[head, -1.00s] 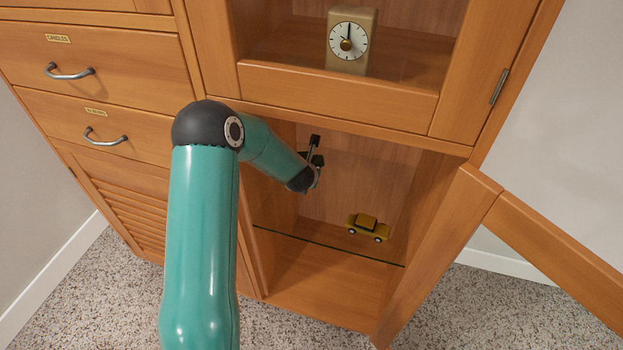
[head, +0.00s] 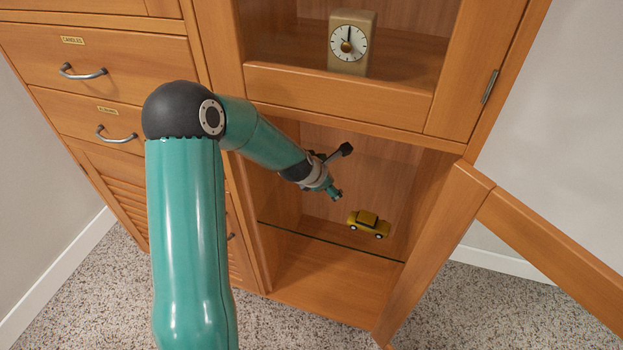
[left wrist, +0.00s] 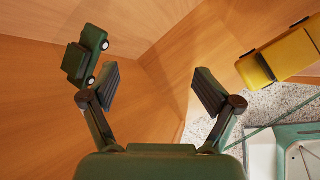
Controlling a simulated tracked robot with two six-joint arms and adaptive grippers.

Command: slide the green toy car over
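The green toy car (left wrist: 86,55) shows in the left wrist view at the upper left, just beyond the left-hand finger; I cannot tell whether they touch. In the head view it is hidden behind my left arm. My left gripper (left wrist: 158,88) is open, with nothing between its fingers. In the head view my left gripper (head: 336,194) is inside the lower cabinet compartment, left of a yellow toy car (head: 368,224). The yellow car also shows at the upper right of the left wrist view (left wrist: 283,57). My right gripper is not in view.
The yellow car stands on a glass shelf (head: 330,240) with wooden walls around it. Above is a compartment with a gold clock (head: 351,43). An open door (head: 430,255) stands at the right. Drawers (head: 105,65) are at the left. The shelf front is clear.

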